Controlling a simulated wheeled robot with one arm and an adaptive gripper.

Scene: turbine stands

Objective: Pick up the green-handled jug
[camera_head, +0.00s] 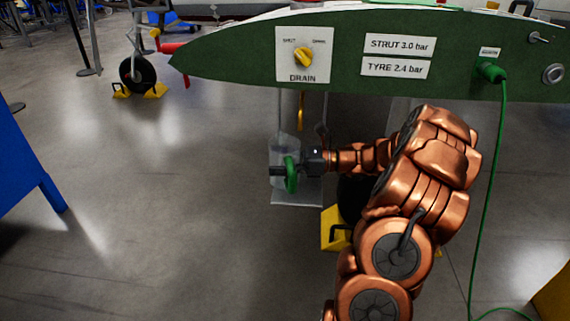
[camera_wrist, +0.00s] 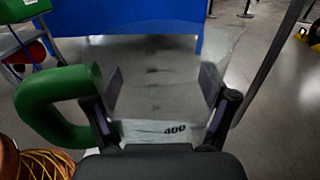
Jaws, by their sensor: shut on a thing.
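The green-handled jug (camera_head: 283,148) is clear, with a green loop handle facing my camera in the head view. It is below the green panel's drain knob. In the wrist view the clear jug (camera_wrist: 160,85) fills the middle, with a "400" mark low on its wall and the green handle at left. My gripper (camera_head: 284,169) reaches it from the right. In the wrist view my gripper's fingers (camera_wrist: 165,110) are on either side of the jug's body, shut on it. The jug's base is not clear to see.
A grey plate (camera_head: 297,197) lies below the jug. The green panel (camera_head: 230,65) hangs above, with a yellow drain knob (camera_head: 303,57). A green cable (camera_head: 489,190) runs down at right. Yellow chocks (camera_head: 335,229) flank a dark wheel behind my arm.

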